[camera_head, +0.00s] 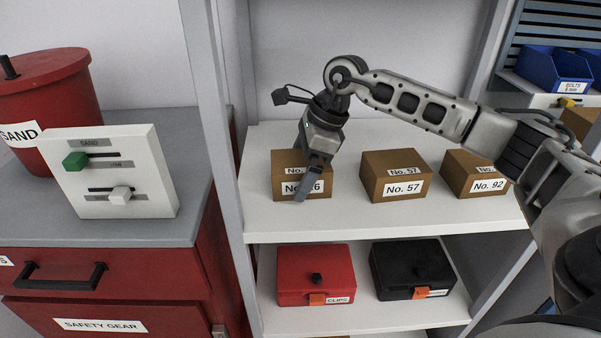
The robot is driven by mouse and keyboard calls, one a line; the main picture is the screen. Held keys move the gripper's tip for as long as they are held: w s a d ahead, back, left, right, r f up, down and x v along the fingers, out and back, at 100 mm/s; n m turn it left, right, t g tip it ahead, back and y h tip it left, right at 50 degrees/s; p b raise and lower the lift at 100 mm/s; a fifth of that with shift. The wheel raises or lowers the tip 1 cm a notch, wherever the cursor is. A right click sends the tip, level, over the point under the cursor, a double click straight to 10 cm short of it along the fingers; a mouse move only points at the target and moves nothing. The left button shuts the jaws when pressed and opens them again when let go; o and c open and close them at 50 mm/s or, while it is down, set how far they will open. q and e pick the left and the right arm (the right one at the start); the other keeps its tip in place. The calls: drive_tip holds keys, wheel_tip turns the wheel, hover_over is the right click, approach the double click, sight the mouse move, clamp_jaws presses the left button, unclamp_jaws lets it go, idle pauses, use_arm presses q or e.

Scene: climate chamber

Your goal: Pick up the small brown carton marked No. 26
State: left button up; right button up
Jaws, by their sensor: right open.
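The small brown carton marked No. 26 (287,162) stands at the left of the upper shelf. My right gripper (304,190) hangs in front of the carton's right part, fingers pointing down. It is open, but the gap between the fingers is hard to see from here. I cannot tell whether it touches the carton. My left gripper is not in view.
Cartons No. 57 (396,176) and No. 92 (474,174) stand to the right on the same white shelf (350,221). Red (315,272) and black (411,266) boxes sit below. A shelf post (215,110) rises close to the left.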

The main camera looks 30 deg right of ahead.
drive_tip(key=shift+f, duration=0.2)
drive_tip(key=shift+c, duration=0.3)
drive_tip(key=c, duration=1)
drive_tip(key=shift+c, duration=0.4)
drive_tip(key=shift+r, duration=0.15)
